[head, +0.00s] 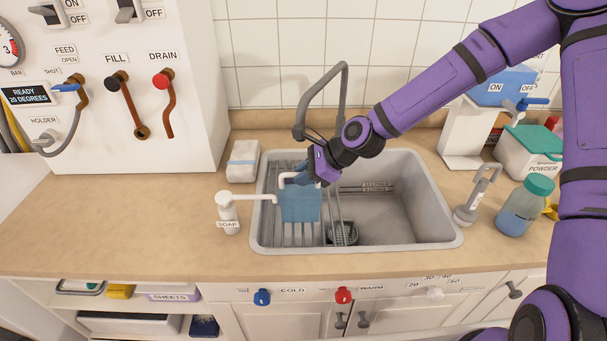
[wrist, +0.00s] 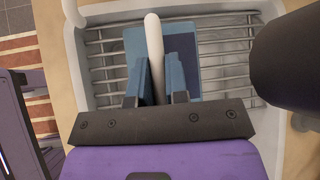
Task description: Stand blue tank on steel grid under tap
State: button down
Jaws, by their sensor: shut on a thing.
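The blue tank (head: 300,204) is a translucent blue box with a white handle on top, at the left side of the sink in the head view. It also shows in the wrist view (wrist: 213,70), over the grid bars. My gripper (head: 304,179) is shut on the white handle (wrist: 154,48), with a blue finger on each side of it. The steel grid (head: 283,165) spans the left part of the sink, and its bars (wrist: 110,62) show around the tank. The grey tap (head: 342,95) arches above. I cannot tell whether the tank's base touches the grid.
The soap dispenser (head: 228,212) stands left of the sink, its spout reaching toward the tank. A white block-like pack (head: 243,161) sits behind it. The right basin (head: 400,215) is empty. A bottle with a teal cap (head: 523,208) stands at right.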

jog(key=c, duration=1.1)
grip_release()
jog(key=v, duration=1.2)
jog(key=shift+r, duration=0.1)
